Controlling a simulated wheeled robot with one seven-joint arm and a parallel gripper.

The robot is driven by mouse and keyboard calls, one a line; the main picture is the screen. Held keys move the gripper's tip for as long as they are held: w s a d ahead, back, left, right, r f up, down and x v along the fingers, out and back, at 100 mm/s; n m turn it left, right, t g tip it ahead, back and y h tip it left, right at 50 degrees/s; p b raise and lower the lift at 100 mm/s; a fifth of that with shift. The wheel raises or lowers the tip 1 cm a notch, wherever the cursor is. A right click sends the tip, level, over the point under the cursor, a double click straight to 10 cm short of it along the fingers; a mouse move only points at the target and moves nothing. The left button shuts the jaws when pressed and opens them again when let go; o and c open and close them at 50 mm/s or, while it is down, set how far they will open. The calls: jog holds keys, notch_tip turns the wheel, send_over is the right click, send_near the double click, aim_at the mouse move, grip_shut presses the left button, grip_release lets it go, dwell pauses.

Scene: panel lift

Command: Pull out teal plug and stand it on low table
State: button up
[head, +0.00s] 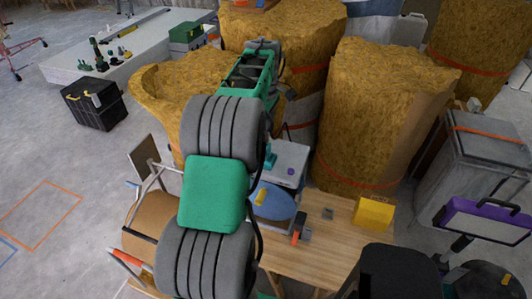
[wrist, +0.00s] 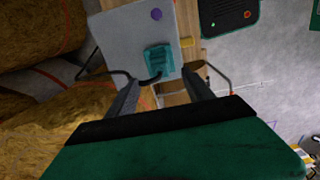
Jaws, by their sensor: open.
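The teal plug (wrist: 158,62) sits on the face of a light grey panel (wrist: 120,38) in the wrist view, with a black cable at its lower end. In the head view the plug (head: 269,158) is partly hidden by my arm at the panel's left side. My gripper (wrist: 160,77) is open, its two dark fingers reaching toward the panel on either side of the plug's lower part. I cannot tell whether they touch it. A wooden table (head: 325,245) stands around the panel; I cannot tell if it is the low table.
A purple knob (wrist: 156,14) is on the panel. A yellow box (head: 374,213) and a blue oval thing (head: 274,201) are on or near the wooden table. Tall straw-coloured rolls (head: 375,120) crowd behind.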

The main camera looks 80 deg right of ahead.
aim_at(266, 150)
jog(key=shift+f, duration=0.1)
notch_tip(266, 150, down, 9)
jog(key=b, duration=0.6)
jog(key=shift+p, duration=0.3)
dwell(1.0)
grip_shut()
dwell(0.8)
jog(key=shift+r, duration=0.3)
